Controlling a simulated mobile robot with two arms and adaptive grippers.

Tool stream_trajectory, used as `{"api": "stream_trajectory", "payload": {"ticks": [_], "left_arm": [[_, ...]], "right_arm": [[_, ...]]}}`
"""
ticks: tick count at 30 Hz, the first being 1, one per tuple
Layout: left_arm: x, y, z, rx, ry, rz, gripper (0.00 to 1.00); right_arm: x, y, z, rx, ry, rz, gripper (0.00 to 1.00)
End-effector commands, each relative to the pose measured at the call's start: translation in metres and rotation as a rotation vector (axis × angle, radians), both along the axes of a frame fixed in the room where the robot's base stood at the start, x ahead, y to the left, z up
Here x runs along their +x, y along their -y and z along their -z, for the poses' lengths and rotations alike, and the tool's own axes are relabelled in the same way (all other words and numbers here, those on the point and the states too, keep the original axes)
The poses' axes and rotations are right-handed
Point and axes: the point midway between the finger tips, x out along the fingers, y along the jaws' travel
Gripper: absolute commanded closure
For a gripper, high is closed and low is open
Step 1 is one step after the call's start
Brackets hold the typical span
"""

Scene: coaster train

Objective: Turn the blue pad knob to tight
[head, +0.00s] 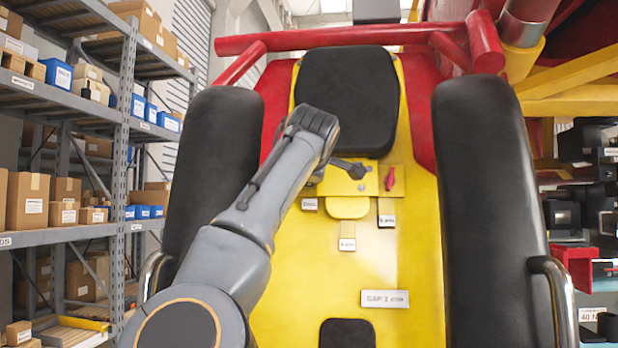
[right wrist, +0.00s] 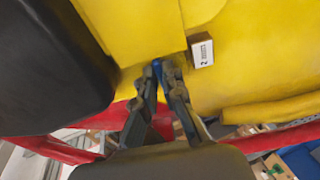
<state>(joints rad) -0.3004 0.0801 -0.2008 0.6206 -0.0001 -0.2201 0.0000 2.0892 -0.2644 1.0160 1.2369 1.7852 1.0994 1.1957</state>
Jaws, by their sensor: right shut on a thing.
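The blue pad knob (right wrist: 157,68) shows only as a small blue patch between my right gripper's fingertips in the right wrist view. My right gripper (right wrist: 165,75) is shut on it, beside the edge of a yellow panel. The fingers cover most of the knob, so its angle cannot be read. In the head view a grey arm of mine crosses the seat front and hides the blue knob and the fingertips. A red knob (head: 390,178) stands clear at the right of the yellow plate (head: 368,183). My left gripper is not in view.
A small white tag (right wrist: 202,50) sits close to the gripped knob. Black side pads (head: 490,190) and a black headrest (head: 350,95) flank the knobs. Shelves (head: 80,120) stand at left.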

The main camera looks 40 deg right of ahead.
Motion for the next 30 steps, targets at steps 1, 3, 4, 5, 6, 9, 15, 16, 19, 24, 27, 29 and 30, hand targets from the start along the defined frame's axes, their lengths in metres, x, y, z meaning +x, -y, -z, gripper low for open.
{"api": "stream_trajectory", "payload": {"ticks": [1, 3, 4, 5, 6, 9, 15, 16, 19, 24, 27, 29, 30], "left_arm": [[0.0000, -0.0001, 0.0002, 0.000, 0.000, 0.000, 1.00], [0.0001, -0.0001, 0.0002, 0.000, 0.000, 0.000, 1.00], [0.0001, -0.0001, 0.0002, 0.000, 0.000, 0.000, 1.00], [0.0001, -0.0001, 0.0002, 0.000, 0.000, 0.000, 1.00], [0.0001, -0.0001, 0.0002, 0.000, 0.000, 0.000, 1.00], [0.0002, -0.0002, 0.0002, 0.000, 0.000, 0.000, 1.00], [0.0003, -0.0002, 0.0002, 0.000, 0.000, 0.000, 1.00], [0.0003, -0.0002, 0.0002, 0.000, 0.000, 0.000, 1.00], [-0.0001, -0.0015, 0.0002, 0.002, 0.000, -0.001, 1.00], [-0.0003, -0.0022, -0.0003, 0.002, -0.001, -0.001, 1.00], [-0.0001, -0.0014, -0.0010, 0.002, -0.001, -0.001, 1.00], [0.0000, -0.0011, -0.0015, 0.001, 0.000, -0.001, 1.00], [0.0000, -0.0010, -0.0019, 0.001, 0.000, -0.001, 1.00]], "right_arm": [[0.0000, 0.0004, 0.0016, 0.005, -0.001, 0.000, 1.00], [0.0000, 0.0004, 0.0017, 0.005, -0.001, 0.000, 1.00], [0.0000, 0.0004, 0.0017, 0.005, -0.001, 0.000, 1.00], [0.0000, 0.0004, 0.0018, 0.006, -0.002, 0.000, 1.00], [0.0000, 0.0004, 0.0019, 0.006, -0.002, 0.000, 1.00], [0.0001, 0.0005, 0.0020, 0.006, -0.002, 0.000, 0.81], [0.0001, 0.0003, 0.0014, 0.003, -0.002, 0.000, 0.69], [0.0001, 0.0003, 0.0013, 0.003, -0.002, 0.000, 0.69], [0.0000, 0.0002, 0.0010, 0.002, -0.002, 0.000, 0.69], [0.0002, 0.0005, -0.0002, -0.027, -0.038, -0.012, 0.69], [0.0001, 0.0011, -0.0019, -0.079, -0.102, -0.030, 0.69], [0.0006, 0.0009, -0.0030, -0.124, -0.158, -0.047, 0.69], [0.0007, 0.0009, -0.0038, -0.157, -0.200, -0.060, 0.69]]}}
